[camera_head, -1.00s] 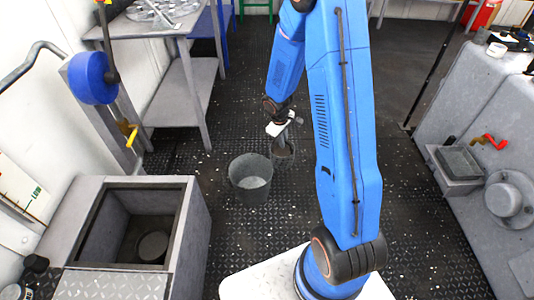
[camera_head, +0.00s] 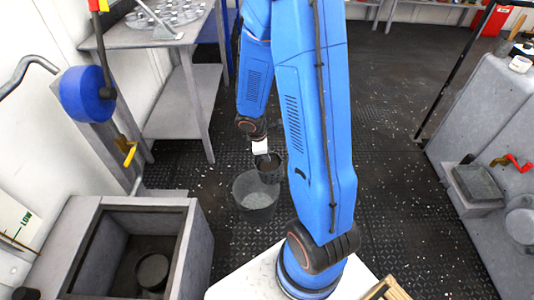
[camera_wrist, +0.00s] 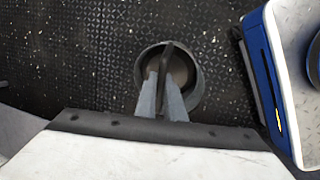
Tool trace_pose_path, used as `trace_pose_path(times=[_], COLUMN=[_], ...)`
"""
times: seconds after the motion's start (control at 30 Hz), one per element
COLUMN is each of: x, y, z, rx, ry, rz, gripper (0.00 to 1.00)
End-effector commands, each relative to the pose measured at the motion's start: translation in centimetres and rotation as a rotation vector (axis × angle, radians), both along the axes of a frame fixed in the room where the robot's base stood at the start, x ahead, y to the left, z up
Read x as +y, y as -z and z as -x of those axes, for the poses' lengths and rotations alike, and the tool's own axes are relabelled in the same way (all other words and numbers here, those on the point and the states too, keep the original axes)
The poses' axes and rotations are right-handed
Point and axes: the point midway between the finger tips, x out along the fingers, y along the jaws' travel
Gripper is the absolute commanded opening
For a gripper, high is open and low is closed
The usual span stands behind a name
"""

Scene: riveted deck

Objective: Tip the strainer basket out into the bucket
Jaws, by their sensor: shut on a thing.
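The strainer basket (camera_head: 269,175) is a small dark pail with brownish contents. It hangs roughly upright, overlapping the far right rim of the bucket in the head view. My gripper (camera_head: 261,150) is above it, shut on its handle. In the wrist view my gripper's fingers (camera_wrist: 160,92) close on the dark handle, and the basket's round grey rim (camera_wrist: 198,82) shows beyond them. The larger grey bucket (camera_head: 251,208) stands upright on the deck with its pale inside partly in view. I cannot make out the bucket separately in the wrist view.
An open grey square well (camera_head: 195,250) stands left of the bucket, with a grey table (camera_head: 180,80) behind it. A grey cabinet (camera_head: 460,130) lines the right side. The riveted deck (camera_head: 385,180) is clear to the right of my arm.

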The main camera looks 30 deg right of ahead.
Motion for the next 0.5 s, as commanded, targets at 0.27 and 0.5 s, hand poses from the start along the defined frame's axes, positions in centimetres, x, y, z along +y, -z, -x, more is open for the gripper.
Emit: trace_pose_path(times=[0.27,0.5], x=[1.1,2.0], y=[0.9,1.7], z=[-0.7,-1.3], rx=[0.078,0.156], ry=[-0.006,-0.004], rz=[0.141,0.280], gripper=[0.00,0.00])
